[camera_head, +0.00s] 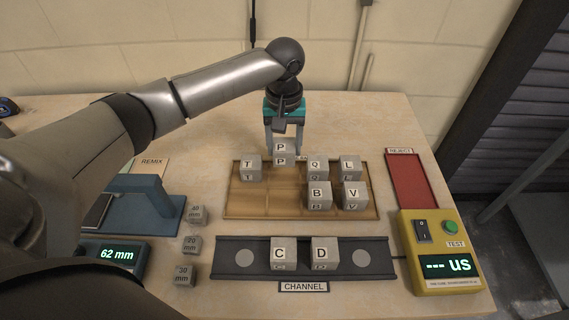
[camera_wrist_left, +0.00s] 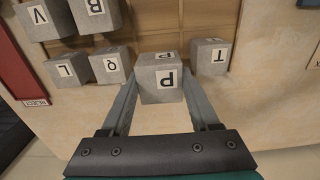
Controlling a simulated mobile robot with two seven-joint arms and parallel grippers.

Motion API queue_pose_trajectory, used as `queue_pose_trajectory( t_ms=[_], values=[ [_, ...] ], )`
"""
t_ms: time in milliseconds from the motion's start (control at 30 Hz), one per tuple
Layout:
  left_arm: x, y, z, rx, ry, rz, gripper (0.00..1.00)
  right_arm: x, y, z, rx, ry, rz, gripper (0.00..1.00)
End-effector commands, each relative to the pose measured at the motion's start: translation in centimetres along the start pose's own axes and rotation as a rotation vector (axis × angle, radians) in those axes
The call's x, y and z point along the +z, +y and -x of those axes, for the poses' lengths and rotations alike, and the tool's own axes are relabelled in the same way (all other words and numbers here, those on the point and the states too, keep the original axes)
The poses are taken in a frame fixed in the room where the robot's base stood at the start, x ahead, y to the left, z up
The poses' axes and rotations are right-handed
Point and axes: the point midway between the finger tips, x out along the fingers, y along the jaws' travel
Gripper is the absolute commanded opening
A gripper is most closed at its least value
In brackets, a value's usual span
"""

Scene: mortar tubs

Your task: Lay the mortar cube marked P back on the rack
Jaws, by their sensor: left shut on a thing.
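The grey mortar cube marked P (camera_head: 281,150) is between the fingers of my left gripper (camera_head: 283,143), which is shut on it. In the left wrist view the cube P (camera_wrist_left: 160,82) sits between both fingertips (camera_wrist_left: 160,88). It is at the back row of the wooden rack (camera_head: 232,208), in the gap between cube T (camera_head: 250,168) and cube Q (camera_head: 317,168). I cannot tell whether it touches the rack floor. The rack also bears cube L (camera_head: 349,168), cube B (camera_head: 318,196) and cube V (camera_head: 354,195). My right gripper is not in view.
A dark channel (camera_head: 221,260) in front holds cube C (camera_head: 283,252) and cube D (camera_head: 324,252). A yellow tester (camera_head: 437,285) and red reject tray (camera_head: 411,185) stand right. A blue gauge (camera_head: 150,207) and several small blocks stand left. The rack's front left is bare.

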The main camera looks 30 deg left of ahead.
Motion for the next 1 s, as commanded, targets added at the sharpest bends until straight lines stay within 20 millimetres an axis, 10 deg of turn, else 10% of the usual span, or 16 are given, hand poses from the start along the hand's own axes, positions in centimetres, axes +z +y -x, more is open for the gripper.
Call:
queue_pose_trajectory(
  t_ms=[400, 800, 833, 1000],
  values=[
    [0.0, 0.0, -5.7, 0.0, 0.001, 0.0, 0.0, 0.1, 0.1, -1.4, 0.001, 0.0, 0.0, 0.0],
    [0.0, 0.1, -6.0, 0.001, 0.001, 0.0, 0.0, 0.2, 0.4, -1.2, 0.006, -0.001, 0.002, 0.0],
    [0.0, 0.0, -6.1, 0.001, 0.0, 0.0, 0.64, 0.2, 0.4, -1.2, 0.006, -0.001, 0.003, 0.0],
    [0.0, 0.0, -6.1, 0.0, 0.0, 0.0, 0.83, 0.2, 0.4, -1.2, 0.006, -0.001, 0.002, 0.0]
  ],
)
